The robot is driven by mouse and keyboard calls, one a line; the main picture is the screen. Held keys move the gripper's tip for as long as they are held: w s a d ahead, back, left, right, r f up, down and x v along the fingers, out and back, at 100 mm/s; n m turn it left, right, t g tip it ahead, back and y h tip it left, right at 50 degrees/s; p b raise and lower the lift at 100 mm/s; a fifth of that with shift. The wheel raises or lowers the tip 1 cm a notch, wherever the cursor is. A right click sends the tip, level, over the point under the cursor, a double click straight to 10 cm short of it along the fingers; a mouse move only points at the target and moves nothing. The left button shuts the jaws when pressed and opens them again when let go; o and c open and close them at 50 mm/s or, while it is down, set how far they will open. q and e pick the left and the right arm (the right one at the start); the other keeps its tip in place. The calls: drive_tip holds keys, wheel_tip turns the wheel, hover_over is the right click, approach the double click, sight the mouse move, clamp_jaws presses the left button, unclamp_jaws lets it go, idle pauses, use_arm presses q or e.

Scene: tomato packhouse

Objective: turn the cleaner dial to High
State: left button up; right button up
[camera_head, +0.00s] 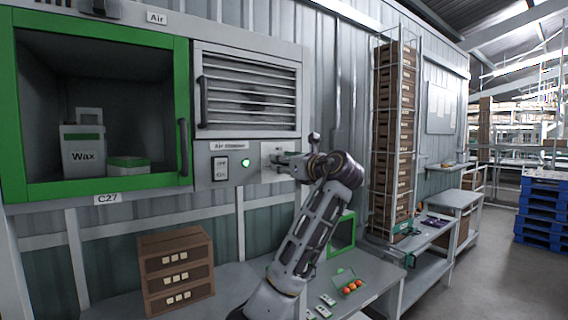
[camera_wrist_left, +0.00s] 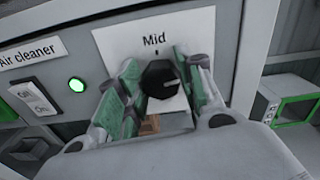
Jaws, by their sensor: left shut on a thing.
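The air cleaner panel (camera_head: 208,185) is on the wall below a louvred vent. Its black dial (camera_wrist_left: 158,76) shows in the left wrist view, on a white plate (camera_wrist_left: 122,40) with "Mid" and a small tick above it. A pale mark on the dial sits toward its right side; I cannot tell its exact setting. No "Low" or "High" label is readable. My left gripper (camera_wrist_left: 163,88) is shut on the dial, one green-padded finger on each side. In the head view my left gripper (camera_head: 287,162) reaches the plate and hides the dial. My right gripper is not in view.
An Off/On switch (camera_head: 220,168) and a lit green lamp (camera_head: 245,162) are left of the dial. A green-framed cabinet (camera_head: 100,190) with a Wax container (camera_head: 84,150) is further left. Below are a wooden drawer box (camera_head: 177,272) and a bench with tomatoes (camera_head: 351,288).

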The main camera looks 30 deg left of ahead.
use_arm(q)
drive_tip(key=shift+f, duration=0.25)
drive_tip(key=o, duration=0.9)
drive_tip(key=shift+c, duration=0.2)
drive_tip(key=shift+o, duration=0.8)
drive_tip(key=shift+r, duration=0.15)
drive_tip(key=shift+d, duration=0.15)
drive_tip(key=v, duration=1.1)
drive_tip(key=shift+s+d, duration=0.2)
drive_tip(key=shift+d, duration=0.15)
